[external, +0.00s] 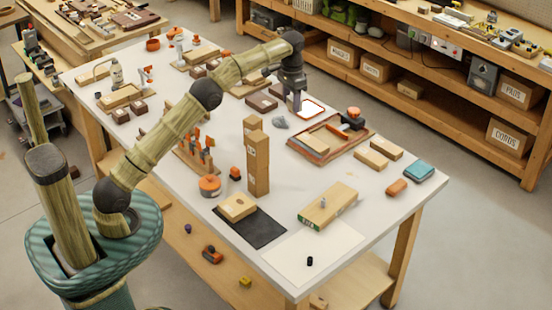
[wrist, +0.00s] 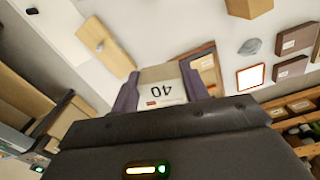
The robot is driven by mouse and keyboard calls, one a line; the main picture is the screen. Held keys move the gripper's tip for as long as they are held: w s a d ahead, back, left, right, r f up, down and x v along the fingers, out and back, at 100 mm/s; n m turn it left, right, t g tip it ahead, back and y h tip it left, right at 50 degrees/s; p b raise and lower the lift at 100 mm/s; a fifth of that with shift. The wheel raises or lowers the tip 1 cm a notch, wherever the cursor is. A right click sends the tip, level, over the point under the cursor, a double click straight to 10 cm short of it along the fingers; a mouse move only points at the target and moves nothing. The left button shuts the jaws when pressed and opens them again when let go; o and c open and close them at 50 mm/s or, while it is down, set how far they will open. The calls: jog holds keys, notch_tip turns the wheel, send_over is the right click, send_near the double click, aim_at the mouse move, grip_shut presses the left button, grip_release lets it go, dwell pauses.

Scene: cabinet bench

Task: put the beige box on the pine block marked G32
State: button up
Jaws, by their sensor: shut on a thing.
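My gripper (external: 296,104) is above the table, near the white orange-rimmed square. In the wrist view my gripper (wrist: 158,97) is shut on a beige box (wrist: 158,73), with a dark finger on either side. A white label reading 40, upside down, is on the box's near face. The box is not clear in the external view.
A wooden tray (external: 312,153) with an orange and black item at its corner is near my gripper. A grey stone (external: 280,123) and dark boxes lie close by. A black mat (external: 252,228) bears a small block. The white sheet at the front is mostly clear.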

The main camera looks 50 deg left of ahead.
jog(key=shift+s+d+r, duration=0.55)
jog(key=shift+s+r, duration=0.15)
jog(key=shift+s, duration=0.6)
jog(key=n+p, duration=0.3)
jog(key=p, duration=0.1)
send_over(234, 206)
notch_tip(234, 206, down, 16)
jog(key=shift+w+a+f, duration=0.1)
jog(key=shift+f, duration=0.3)
notch_tip(234, 206, down, 6)
jog(key=shift+r, duration=0.1)
jog(key=shift+f, duration=2.1)
